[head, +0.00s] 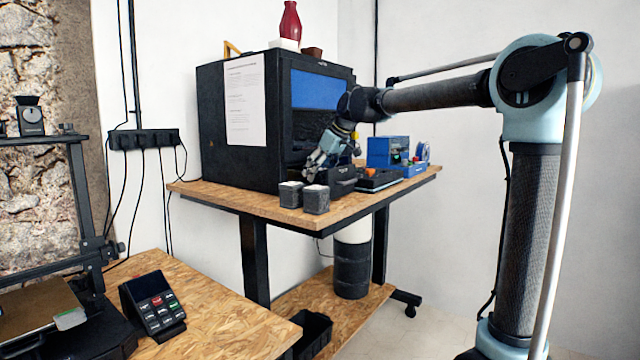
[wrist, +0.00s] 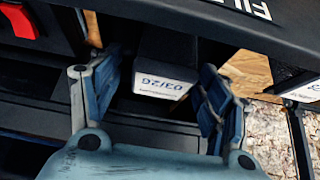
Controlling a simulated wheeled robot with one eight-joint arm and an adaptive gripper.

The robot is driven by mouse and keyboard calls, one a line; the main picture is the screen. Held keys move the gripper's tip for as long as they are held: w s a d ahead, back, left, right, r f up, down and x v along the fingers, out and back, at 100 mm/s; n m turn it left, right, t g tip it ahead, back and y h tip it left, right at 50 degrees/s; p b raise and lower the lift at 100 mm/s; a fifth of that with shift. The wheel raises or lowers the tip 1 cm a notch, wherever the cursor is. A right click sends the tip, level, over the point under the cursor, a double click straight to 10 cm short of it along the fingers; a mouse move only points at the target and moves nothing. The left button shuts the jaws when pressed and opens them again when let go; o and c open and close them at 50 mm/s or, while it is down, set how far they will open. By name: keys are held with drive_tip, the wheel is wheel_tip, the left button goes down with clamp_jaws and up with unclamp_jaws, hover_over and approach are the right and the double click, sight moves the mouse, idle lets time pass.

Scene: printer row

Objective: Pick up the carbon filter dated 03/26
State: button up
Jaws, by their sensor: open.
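The carbon filter dated 03/26 (wrist: 163,82) shows in the wrist view as a dark block with a pale printed label. It lies between and beyond the fingers of my gripper (wrist: 162,66), which are spread with a gap on each side. In the head view my gripper (head: 318,158) hangs low in front of the black cabinet, above the wooden table. Two dark blocks with white tops, a left one (head: 290,195) and a right one (head: 316,200), stand near the table's front edge. Their dates cannot be read there, and I cannot tell which block is the dated one.
A second pale-labelled block (wrist: 302,89) is at the right in the wrist view. A dark panel with white lettering (wrist: 225,22) crosses the top. A black box (head: 339,180) and a blue device (head: 388,152) stand on the table (head: 245,205). The black cabinet (head: 225,150) is behind.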

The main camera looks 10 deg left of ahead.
drive_tip(key=shift+c, duration=0.6)
drive_tip(key=c, duration=1.1)
